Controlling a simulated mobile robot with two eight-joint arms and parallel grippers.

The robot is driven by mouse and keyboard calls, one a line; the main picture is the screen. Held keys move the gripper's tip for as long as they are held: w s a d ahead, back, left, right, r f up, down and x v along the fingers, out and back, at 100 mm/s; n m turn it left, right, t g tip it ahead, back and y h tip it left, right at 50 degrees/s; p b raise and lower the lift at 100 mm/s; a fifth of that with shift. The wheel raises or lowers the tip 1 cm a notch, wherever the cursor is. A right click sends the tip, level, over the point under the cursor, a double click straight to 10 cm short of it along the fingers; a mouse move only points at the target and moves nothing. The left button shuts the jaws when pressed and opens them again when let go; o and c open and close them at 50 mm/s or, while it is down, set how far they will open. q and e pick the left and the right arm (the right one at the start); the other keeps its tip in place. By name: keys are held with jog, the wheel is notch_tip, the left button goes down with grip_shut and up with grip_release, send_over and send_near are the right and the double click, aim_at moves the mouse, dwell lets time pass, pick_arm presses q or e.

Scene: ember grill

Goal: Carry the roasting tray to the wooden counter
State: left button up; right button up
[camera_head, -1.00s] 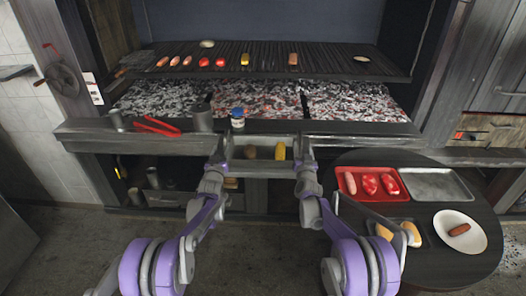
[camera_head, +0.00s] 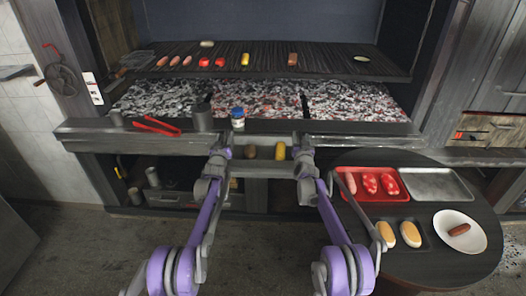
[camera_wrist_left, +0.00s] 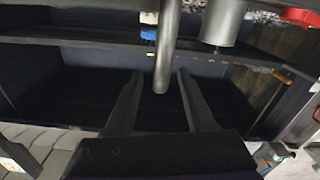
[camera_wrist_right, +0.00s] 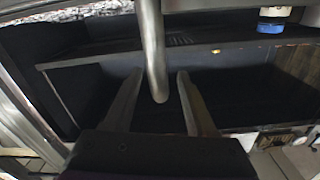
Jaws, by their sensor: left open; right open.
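A grey tray-like piece (camera_head: 265,166), apparently the roasting tray, lies between my grippers in the head view, just in front of the grill ledge. A yellow corn-like item (camera_head: 280,151) and a brownish round item (camera_head: 250,152) show in it. My left gripper (camera_head: 222,150) is at its left end and my right gripper (camera_head: 303,152) at its right end. In the left wrist view a metal bar (camera_wrist_left: 168,45) ends between the open fingers. A similar bar (camera_wrist_right: 153,50) ends between the open right fingers. Contact cannot be told. Which surface is the wooden counter is unclear.
The grill ledge (camera_head: 350,128) carries red tongs (camera_head: 157,126), a metal cup (camera_head: 203,118) and a blue-lidded jar (camera_head: 238,119). Embers and a food-lined rack lie behind. A round dark table (camera_head: 410,265) at right holds a red meat tray (camera_head: 382,196), an empty metal tray (camera_head: 435,184), buns and a plate.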

pick_arm(q)
jog(key=shift+w+d, duration=0.1)
jog(key=shift+w, duration=1.15)
pick_arm(e)
jog(key=shift+w, duration=1.25)
pick_arm(q)
jog(key=shift+c, duration=0.2)
pick_arm(e)
jog(key=shift+c, duration=0.2)
pick_arm(q)
grip_shut()
pick_arm(e)
grip_shut()
pick_arm(q)
jog(key=shift+r, duration=0.1)
pick_arm(e)
jog(key=shift+r, duration=0.1)
